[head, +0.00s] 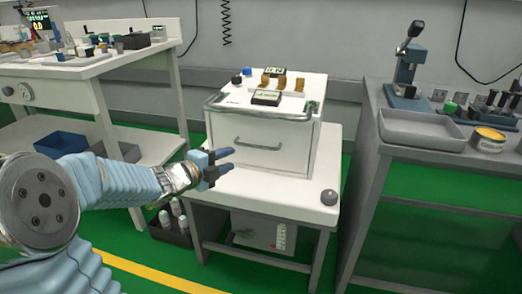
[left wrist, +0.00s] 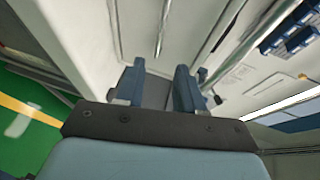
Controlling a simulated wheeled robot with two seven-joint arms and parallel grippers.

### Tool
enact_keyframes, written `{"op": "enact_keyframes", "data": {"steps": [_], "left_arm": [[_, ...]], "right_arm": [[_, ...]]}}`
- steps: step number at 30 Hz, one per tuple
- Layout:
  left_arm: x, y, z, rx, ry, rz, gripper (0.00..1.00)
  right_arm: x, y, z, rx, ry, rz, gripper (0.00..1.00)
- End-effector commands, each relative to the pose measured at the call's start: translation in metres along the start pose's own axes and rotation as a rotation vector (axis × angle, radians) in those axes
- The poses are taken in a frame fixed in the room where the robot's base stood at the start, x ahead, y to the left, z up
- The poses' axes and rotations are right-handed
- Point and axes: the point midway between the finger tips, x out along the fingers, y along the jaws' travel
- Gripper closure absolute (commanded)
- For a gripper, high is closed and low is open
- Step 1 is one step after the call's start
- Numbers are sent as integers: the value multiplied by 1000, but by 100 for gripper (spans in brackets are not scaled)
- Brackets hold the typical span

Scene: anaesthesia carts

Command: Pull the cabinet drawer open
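The white cabinet (head: 310,125) stands on a low white table. Its drawer front (head: 235,130) looks closed and carries a thin grey handle (head: 257,147). My left gripper (head: 229,160) is in front of the drawer's lower left part, left of the handle, with its two blue fingers apart. In the left wrist view the open fingers (left wrist: 158,82) point toward the pale cabinet front, with nothing seen held between them. A thin metal bar (left wrist: 162,28), likely the handle, lies ahead of them, apart from the fingertips. My right gripper is not in view.
A metal rail (head: 258,112) runs along the cabinet's top front edge. A round grey knob (head: 329,197) sits on the low table (head: 280,195). A white bench (head: 70,95) stands left, a grey bench (head: 375,135) with a tray (head: 420,132) right.

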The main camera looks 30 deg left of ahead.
Motion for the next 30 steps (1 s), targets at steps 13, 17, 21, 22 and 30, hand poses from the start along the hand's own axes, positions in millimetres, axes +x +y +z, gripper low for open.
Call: {"op": "enact_keyframes", "data": {"steps": [13,17,21,22,30], "left_arm": [[97,2,-2,-8,4,1,63],[117,2,-1,-8,3,1,63],[128,2,-1,-9,2,2,63],[129,1,-1,-9,1,2,63],[130,1,-1,-9,1,2,63]], "right_arm": [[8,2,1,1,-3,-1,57],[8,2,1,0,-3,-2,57],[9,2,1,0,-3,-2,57],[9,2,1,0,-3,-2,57],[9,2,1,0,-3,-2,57]]}}
